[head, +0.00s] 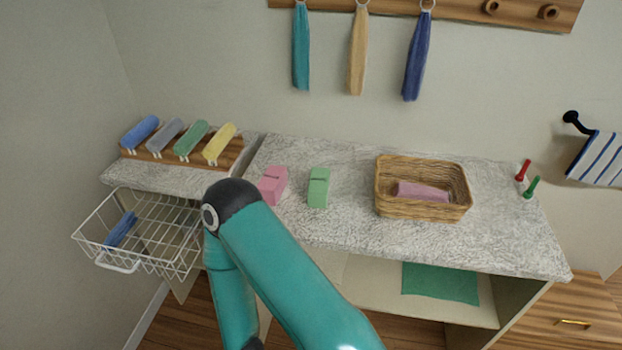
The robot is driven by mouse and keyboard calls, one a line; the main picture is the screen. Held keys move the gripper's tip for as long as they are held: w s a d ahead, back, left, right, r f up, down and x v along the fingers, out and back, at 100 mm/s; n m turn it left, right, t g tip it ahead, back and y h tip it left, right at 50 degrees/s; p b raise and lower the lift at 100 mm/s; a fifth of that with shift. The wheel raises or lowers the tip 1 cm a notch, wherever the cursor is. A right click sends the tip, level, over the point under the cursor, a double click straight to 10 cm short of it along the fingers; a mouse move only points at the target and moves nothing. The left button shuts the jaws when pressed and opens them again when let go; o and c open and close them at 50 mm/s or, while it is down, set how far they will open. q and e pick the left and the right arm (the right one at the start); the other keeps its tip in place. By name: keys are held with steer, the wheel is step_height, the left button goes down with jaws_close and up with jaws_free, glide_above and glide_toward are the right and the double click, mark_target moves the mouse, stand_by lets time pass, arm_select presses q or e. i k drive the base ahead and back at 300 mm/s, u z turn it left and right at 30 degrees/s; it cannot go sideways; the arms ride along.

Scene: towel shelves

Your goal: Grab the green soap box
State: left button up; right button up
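Neither of my grippers shows in the head view.
A wicker basket (421,213) with a pink towel stands right of the green box. Red (523,170) and green (532,187) pegs stand at the right end. A wire basket (118,262) juts out at left. Counter (345,225) in front of the green box is clear.

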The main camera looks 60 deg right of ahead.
mark_target(317, 190)
steer(key=z, duration=0.15)
steer(key=k, duration=1.55)
steer(key=z, duration=0.6)
steer(key=i, duration=1)
steer(key=z, duration=0.1)
